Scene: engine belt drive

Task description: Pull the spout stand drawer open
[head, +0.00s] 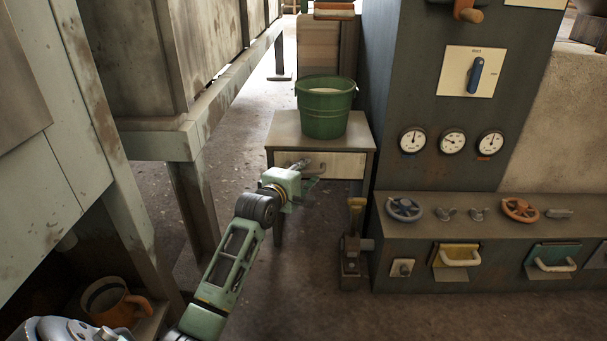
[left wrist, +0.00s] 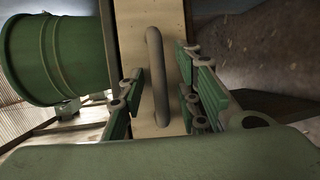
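The spout stand (head: 285,125) is a small wooden stand with a pale drawer front (head: 345,166) under its top. The drawer front looks flush with the stand. My left gripper (head: 308,170) is at the drawer front and partly covers the handle. In the left wrist view the grey bar handle (left wrist: 157,75) stands against the pale drawer front (left wrist: 131,35). The green fingers of my left gripper (left wrist: 162,98) are open, one on each side of the handle, with gaps to it. My right gripper is not in view.
A green bucket (head: 325,112) stands on the stand's top. A dark cabinet with gauges (head: 452,141) and a low ledge with valve wheels (head: 404,209) is at the right. The floor in front of the stand is mostly clear.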

